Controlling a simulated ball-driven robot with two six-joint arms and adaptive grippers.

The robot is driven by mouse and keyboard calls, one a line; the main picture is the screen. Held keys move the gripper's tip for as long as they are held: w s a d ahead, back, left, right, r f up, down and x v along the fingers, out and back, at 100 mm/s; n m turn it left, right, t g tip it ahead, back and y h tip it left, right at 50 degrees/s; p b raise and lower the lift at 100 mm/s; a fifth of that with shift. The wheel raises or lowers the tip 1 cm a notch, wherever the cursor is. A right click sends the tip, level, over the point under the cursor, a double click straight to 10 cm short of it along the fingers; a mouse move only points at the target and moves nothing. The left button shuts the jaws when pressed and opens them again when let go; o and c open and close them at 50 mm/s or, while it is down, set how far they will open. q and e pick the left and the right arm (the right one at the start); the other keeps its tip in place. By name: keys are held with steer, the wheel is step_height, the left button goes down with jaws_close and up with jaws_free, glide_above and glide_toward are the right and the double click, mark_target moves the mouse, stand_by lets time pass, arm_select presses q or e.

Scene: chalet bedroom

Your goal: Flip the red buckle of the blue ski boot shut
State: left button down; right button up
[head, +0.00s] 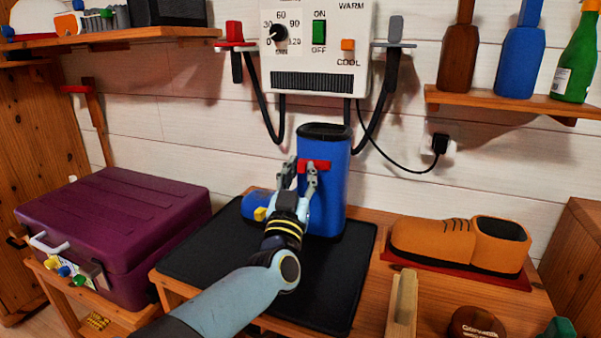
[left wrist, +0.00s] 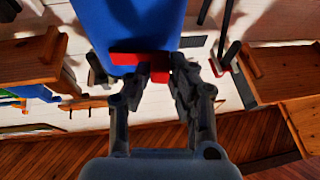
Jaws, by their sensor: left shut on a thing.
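The blue ski boot (head: 323,205) stands upright on a black mat (head: 205,262), its toe pointing left. The red buckle (head: 318,166) lies across the upper front of the shaft. A yellow buckle (head: 260,214) sits lower, near the toe. My left gripper (head: 300,178) is at the red buckle, its fingers closed on it. In the left wrist view the fingertips (left wrist: 158,72) meet at the red buckle (left wrist: 130,60) against the blue shaft (left wrist: 130,25). The fingers hide part of the buckle. My right gripper is not in view.
A purple case (head: 115,225) stands left of the mat. A brown shoe (head: 432,238) sits on a red base at the right. A wall dryer (head: 315,50) with hanging black hoses is behind the boot. A wooden block (head: 402,305) and a round brown tin (head: 475,322) are at the front right.

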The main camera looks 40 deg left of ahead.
arm_select(q)
steer(key=shift+w+a+m+t+h+b, duration=0.2)
steer(key=shift+m+t+h+b, duration=0.25)
steer(key=shift+h, duration=0.5)
steer(key=shift+w+a+m+t+h+b, duration=0.2)
steer(key=shift+m+h, duration=0.35)
steer(key=shift+h, duration=0.4)
steer(key=c, duration=1.2)
jaws_free()
steer(key=v, duration=1.2)
steer(key=shift+r, duration=0.15)
